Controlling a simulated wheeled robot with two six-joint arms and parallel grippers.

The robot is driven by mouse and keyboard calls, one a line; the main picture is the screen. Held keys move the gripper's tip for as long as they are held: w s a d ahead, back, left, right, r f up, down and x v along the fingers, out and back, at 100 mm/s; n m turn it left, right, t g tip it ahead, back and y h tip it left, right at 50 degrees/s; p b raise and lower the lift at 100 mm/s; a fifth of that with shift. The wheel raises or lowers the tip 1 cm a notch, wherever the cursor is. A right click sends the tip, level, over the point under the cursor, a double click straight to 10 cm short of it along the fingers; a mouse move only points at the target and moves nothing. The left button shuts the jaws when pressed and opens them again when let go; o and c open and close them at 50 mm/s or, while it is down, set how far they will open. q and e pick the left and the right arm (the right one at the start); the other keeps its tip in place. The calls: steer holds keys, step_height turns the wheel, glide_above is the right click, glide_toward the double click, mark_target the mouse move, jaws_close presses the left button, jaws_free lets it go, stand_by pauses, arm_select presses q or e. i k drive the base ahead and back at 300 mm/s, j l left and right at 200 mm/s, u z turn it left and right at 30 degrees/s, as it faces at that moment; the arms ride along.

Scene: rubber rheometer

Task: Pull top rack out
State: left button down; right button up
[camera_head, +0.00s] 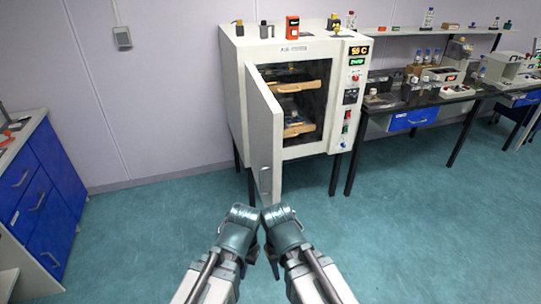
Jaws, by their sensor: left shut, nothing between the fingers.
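A white oven cabinet (233,62) stands on dark legs ahead of me. Its door (262,132) is swung open toward me, with a handle (265,181) low on it. Inside, the top rack (299,88) shows a light wooden-looking front edge, and the lower rack (299,130) sits below it with items between. The door hides their left parts. My left gripper (243,211) and right gripper (278,213) are side by side low in the picture, in front of the door and well apart from the racks. The left one is shut and empty; the right one's fingers are not clear.
Bottles and a red-orange box (292,27) stand on the oven top. A black bench (425,103) with instruments is at the right, and a blue drawer cabinet (45,185) at the left. The green floor (400,230) is clear around me.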

mark_target(293, 82)
steer(key=i+l, duration=0.3)
steer(key=i+l+u, duration=0.15)
steer(key=l, duration=0.35)
steer(key=i+l, duration=0.35)
steer(key=i+l+u, duration=0.15)
steer(key=l, duration=0.35)
steer(key=i+l, duration=0.35)
steer(key=l, duration=0.15)
steer(key=i+l+u, duration=0.15)
steer(key=l, duration=0.3)
steer(key=i+l, duration=0.3)
steer(key=l, duration=0.2)
steer(key=i+l+u, duration=0.15)
steer(key=l, duration=0.3)
